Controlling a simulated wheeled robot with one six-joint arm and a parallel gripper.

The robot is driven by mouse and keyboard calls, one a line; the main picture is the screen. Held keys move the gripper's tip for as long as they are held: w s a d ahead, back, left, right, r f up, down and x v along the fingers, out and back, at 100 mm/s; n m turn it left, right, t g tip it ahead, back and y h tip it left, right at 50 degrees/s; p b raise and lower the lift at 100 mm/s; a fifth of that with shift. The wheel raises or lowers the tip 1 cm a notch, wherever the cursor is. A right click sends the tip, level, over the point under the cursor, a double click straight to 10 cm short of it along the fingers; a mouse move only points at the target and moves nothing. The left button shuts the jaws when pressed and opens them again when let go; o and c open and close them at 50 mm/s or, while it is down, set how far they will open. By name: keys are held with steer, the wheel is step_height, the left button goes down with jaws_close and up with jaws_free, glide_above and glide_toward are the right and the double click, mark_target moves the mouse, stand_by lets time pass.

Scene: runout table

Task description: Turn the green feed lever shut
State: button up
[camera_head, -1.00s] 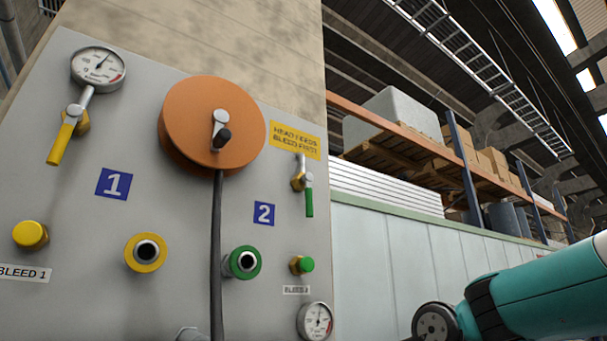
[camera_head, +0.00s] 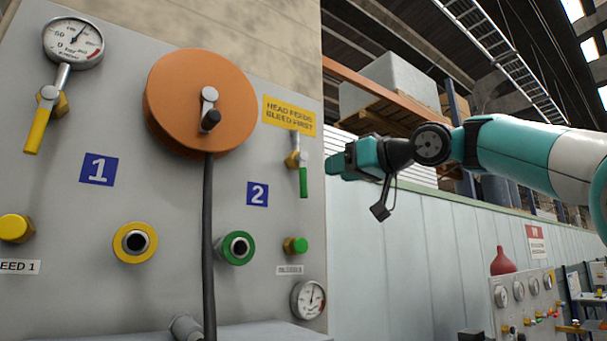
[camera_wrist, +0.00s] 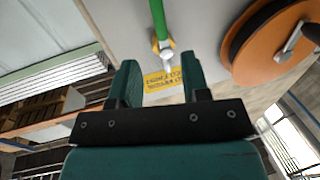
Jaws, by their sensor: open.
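The green feed lever (camera_head: 303,181) hangs straight down from its brass valve (camera_head: 297,159) on the grey panel (camera_head: 180,205), under the yellow sign and above the green bleed knob (camera_head: 295,245). In the wrist view the green lever (camera_wrist: 158,18) appears upside down, beyond the gap between my fingers. My gripper (camera_head: 335,164) is just right of the lever in the head view. In the wrist view my gripper (camera_wrist: 160,68) is open and empty, its two teal fingers apart. Neither finger visibly touches the lever.
An orange hose reel (camera_head: 180,100) with a hanging black hose stands out from the panel, left of the lever. A yellow lever (camera_head: 37,128) is on the far left. A gauge (camera_head: 308,299) sits low right. Right of the panel is a pale wall (camera_head: 440,250).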

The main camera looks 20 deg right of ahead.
mark_target(306, 178)
steer(key=p+x, duration=0.3)
steer(key=x, duration=0.6)
steer(key=shift+w+a+r+p, duration=0.1)
steer(key=shift+w+a+p, duration=0.1)
steer(key=shift+w+p, duration=0.15)
steer(key=shift+w+a, duration=0.2)
steer(key=shift+w, duration=0.15)
jaws_close()
